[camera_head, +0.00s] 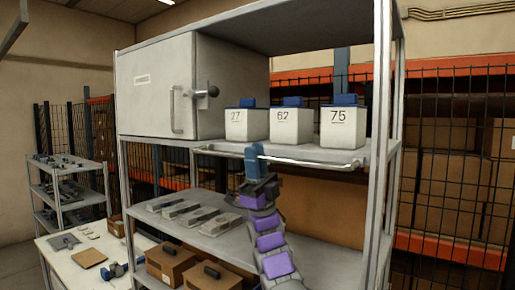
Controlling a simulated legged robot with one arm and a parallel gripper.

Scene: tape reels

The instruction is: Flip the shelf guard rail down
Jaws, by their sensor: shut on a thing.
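The guard rail (308,163) is a thin metal bar along the front of the upper shelf (369,152). It shows at about the height of the shelf's front edge, below the white reel boxes, with bent ends at left and right. My gripper (254,152) has blue fingers and is shut on the rail, left of its middle. The fingers hide a short piece of the rail. On the shelf stand three white boxes with blue tops, marked 27 (246,125), 62 (291,125) and 75 (342,127).
A grey cabinet (160,85) with a handle and knob stands left of the boxes. A lower shelf (315,255) holds several flat cases (222,223). A shelf post (381,150) stands at right. A table (60,262) and small rack (70,190) are at left.

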